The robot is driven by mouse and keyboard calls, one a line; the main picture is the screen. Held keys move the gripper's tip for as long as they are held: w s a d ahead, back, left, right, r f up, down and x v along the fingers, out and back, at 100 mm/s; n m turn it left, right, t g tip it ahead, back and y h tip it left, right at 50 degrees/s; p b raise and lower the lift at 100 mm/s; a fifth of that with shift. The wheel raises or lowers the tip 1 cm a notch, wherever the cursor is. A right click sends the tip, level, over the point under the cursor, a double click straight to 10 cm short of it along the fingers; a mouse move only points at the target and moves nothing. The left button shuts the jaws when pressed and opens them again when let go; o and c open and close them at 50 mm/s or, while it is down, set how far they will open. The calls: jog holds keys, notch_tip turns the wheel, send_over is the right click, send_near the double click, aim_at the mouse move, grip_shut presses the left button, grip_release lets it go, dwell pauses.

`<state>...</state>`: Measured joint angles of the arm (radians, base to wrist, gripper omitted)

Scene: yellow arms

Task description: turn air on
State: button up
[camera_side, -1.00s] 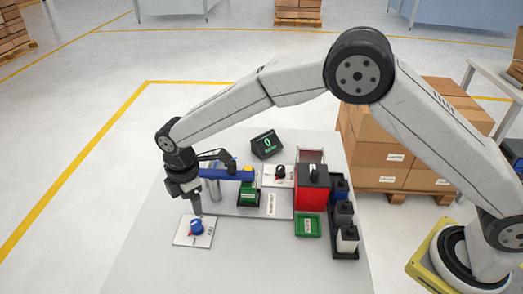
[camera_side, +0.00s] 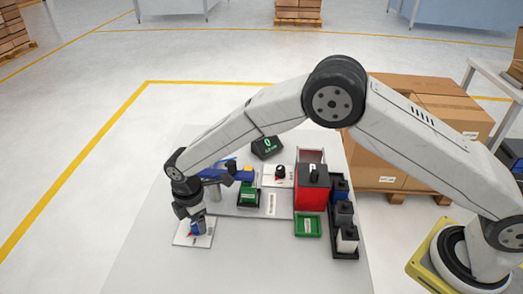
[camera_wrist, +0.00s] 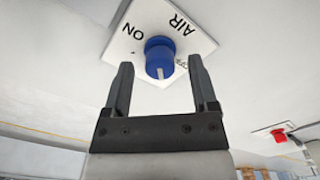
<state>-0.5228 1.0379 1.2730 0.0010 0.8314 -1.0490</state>
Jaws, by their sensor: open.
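The blue air knob (camera_wrist: 159,58) sits on a white plate (camera_wrist: 186,22) lettered AIR and ON in the wrist view. A pale mark shows on the knob's face. In the side view the plate (camera_side: 183,240) lies at the table's left front, and the knob is mostly hidden behind my gripper. My gripper (camera_wrist: 160,78) is open, with one finger on each side of the knob. I cannot tell whether the fingers touch it. In the side view my gripper (camera_side: 197,226) points down over the plate.
A red box (camera_side: 310,198) with a black top, a green tray (camera_side: 307,226) and a black rack (camera_side: 345,252) stand to the right. A black display (camera_side: 266,147) is at the back. A red knob (camera_wrist: 279,135) shows in the wrist view. The front table is clear.

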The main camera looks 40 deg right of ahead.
jog(key=shift+f, duration=0.35)
grip_shut()
